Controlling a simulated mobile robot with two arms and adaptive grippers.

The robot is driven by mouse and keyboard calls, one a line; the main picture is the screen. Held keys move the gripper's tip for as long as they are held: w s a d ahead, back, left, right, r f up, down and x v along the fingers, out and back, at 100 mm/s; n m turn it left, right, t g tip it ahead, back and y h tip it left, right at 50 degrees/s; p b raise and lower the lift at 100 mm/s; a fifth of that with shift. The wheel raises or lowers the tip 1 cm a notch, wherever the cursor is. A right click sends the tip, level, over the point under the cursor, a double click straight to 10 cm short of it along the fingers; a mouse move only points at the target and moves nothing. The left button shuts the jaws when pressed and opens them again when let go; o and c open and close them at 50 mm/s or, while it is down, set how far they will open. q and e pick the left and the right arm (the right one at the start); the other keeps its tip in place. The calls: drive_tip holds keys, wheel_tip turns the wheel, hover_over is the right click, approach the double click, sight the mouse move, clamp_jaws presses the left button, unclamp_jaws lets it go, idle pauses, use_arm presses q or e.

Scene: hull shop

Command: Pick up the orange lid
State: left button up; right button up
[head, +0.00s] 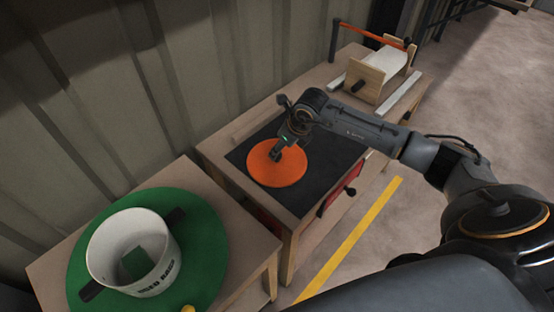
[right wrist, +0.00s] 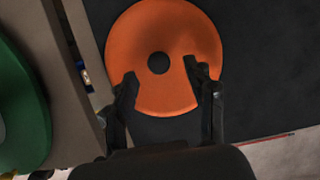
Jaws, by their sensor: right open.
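The orange lid (head: 270,170) is a flat round disc lying on the black mat of the middle bench in the head view. In the right wrist view the lid (right wrist: 165,30) shows a dark round spot (right wrist: 159,63) at its centre. My right gripper (head: 278,153) is over the lid in the head view. In the right wrist view its two fingers (right wrist: 161,84) are apart with nothing between them, one on each side of the lid's near part. I cannot tell whether the fingertips touch the lid. My left gripper is not in view.
A white bucket (head: 112,250) with black handles stands on a green round mat (head: 205,245) at the left, holding a dark green block (head: 138,262). The black mat (head: 335,158) has bare room right of the lid. A wooden stand (head: 372,80) is behind it. A corrugated wall (head: 140,90) runs alongside.

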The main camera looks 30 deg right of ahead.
sight(290, 166)
drive_tip(key=x, duration=0.5)
drive_tip(key=shift+a+p, duration=0.15)
drive_tip(key=shift+p, duration=0.2)
clamp_jaws()
